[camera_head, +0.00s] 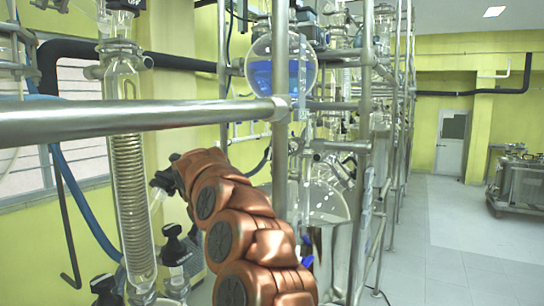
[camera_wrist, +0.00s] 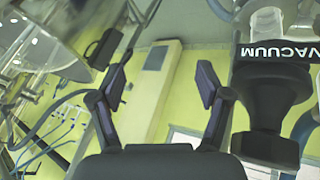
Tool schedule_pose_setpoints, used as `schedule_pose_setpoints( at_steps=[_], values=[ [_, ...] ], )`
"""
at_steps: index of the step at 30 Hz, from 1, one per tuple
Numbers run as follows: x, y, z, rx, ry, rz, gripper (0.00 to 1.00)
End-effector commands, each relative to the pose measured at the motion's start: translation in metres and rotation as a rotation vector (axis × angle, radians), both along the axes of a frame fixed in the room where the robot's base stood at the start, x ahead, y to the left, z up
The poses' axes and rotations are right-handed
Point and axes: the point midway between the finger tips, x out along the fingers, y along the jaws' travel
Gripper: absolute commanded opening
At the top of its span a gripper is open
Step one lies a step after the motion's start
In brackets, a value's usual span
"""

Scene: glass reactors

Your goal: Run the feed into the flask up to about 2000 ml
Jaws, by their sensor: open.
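A round glass vessel (camera_head: 280,65) with blue liquid hangs high in the frame in the head view. Below it is a larger, clear round flask (camera_head: 325,203), partly hidden by my arm and the metal posts; I cannot read its level. My gripper (camera_wrist: 162,84) is open in the wrist view, with nothing between its fingers. In the head view its dark end shows left of my orange arm, near the coiled glass condenser (camera_head: 128,165). A black knob (camera_wrist: 275,90) with a "VACUUM" label stands right of the fingers, apart from them. Which valve is the feed cannot be told.
A thick metal rail (camera_head: 130,122) crosses in front of my arm, joined to an upright post (camera_head: 280,150). Black-topped fittings (camera_head: 173,245) stand low by the condenser. Blue hoses hang at the left. The floor (camera_head: 440,265) at the right is open.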

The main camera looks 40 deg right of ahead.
Motion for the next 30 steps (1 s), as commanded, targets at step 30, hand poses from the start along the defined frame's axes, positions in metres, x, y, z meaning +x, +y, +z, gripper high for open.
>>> schedule_pose_setpoints(
  at_steps=[30],
  values=[
    [-0.325,0.173,-0.084,0.15,0.432,0.223,0.76]
  ],
)
